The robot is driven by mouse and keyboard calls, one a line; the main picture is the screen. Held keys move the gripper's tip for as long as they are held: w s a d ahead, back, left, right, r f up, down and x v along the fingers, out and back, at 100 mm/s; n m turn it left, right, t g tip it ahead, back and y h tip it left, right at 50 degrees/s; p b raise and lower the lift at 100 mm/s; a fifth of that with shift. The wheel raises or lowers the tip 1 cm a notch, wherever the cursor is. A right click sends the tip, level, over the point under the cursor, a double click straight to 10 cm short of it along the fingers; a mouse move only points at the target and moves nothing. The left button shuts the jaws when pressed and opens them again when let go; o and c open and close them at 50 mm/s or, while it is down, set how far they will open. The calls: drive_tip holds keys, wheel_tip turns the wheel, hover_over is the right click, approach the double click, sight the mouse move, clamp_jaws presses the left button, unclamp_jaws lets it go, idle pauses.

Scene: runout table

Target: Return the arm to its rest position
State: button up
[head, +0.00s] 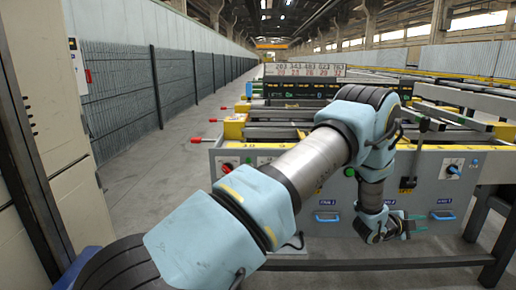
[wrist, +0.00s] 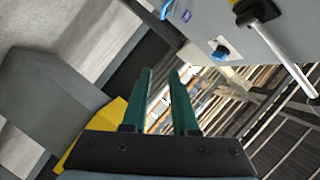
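My arm (head: 316,163) reaches from the lower left of the head view across the middle, bends at an elbow, and hangs down on the right. My gripper (head: 417,226) is low in front of the grey control cabinet, pointing to the right. In the wrist view its two green fingers (wrist: 161,74) stand apart with nothing between them, so it is open and empty. Whether the gripper touches the cabinet cannot be told.
The grey control cabinet (head: 330,185) has drawers with blue handles, knobs and a black lever (head: 408,183). The runout table with rollers (head: 465,100) extends behind it. A wire fence (head: 125,95) runs along the left. The floor (head: 165,150) between is clear.

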drive_tip(key=w+a+r+n+t+y, duration=0.2)
drive_tip(key=w+a+r+n+y, duration=0.15)
drive_tip(key=w+a, duration=0.4)
drive_tip(key=w+a+r+n+t+y, duration=0.1)
drive_tip(key=w+a+r+n+y, duration=0.25)
drive_tip(key=a, duration=0.75)
drive_tip(key=a+r+n+y, duration=0.35)
drive_tip(key=a+n, duration=0.35)
drive_tip(key=a, duration=1)
drive_tip(key=s+a+r+n+g+y, duration=0.25)
drive_tip(key=s+a+n, duration=0.25)
drive_tip(key=s+a, duration=0.55)
drive_tip(key=s+a+r+n+g+y, duration=0.1)
drive_tip(key=s+a+n+g+y, duration=0.3)
drive_tip(key=s+a, duration=0.7)
wheel_tip(320, 180, up, 18)
drive_tip(key=a+n+h+p, duration=0.1)
drive_tip(key=h+p, duration=0.1)
drive_tip(key=p, duration=1.6)
drive_tip(key=shift+a+n, duration=0.3)
drive_tip(key=shift+a, duration=0.1)
drive_tip(key=shift+t, duration=0.25)
